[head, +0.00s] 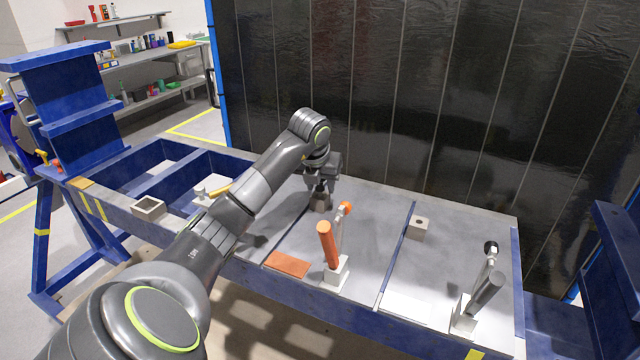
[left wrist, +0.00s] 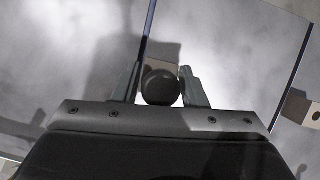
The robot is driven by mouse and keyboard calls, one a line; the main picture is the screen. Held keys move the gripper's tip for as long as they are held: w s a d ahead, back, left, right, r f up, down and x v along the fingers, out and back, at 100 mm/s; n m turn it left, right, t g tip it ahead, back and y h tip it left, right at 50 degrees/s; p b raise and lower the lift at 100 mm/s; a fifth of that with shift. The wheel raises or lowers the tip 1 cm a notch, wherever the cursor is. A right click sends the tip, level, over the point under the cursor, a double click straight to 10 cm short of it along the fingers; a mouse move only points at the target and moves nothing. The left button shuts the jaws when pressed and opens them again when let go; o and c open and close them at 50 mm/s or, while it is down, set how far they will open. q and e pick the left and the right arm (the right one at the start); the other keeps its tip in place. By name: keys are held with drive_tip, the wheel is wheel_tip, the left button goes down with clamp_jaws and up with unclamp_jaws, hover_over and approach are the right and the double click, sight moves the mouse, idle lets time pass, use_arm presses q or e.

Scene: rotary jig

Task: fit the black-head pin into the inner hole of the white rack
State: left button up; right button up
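The black-head pin (left wrist: 160,87) shows in the left wrist view as a round dark head between the two fingers of my left gripper (left wrist: 161,75). The fingers are very close to its sides; whether they press on it is unclear. A beige block (left wrist: 169,66) shows just behind the head. In the head view my left gripper (head: 321,187) points down over a small block (head: 320,203) at the back of the table, and hides the pin. A flat white piece (head: 408,306) lies at the table's front; I cannot tell whether it is the white rack. My right gripper is not in view.
An orange-handled clamp (head: 328,245) and a grey-handled clamp (head: 487,290) stand up from the table. A holed block (head: 419,228) sits between them, farther back. An orange plate (head: 288,264) lies in front. A square hollow block (head: 149,208) is at left. A dark panel rises behind.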

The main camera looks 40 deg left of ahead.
use_arm(q)
drive_tip(key=c, duration=0.7)
drive_tip(key=shift+r, duration=0.15)
drive_tip(key=shift+w+r, duration=0.1)
drive_tip(key=shift+r, duration=0.25)
wheel_tip(320, 180, up, 8)
drive_tip(key=shift+r+b, duration=0.25)
drive_tip(key=shift+b, duration=0.55)
drive_tip(key=shift+r, duration=0.2)
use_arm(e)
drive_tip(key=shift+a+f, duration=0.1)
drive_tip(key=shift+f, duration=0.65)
use_arm(q)
drive_tip(key=shift+r, duration=0.1)
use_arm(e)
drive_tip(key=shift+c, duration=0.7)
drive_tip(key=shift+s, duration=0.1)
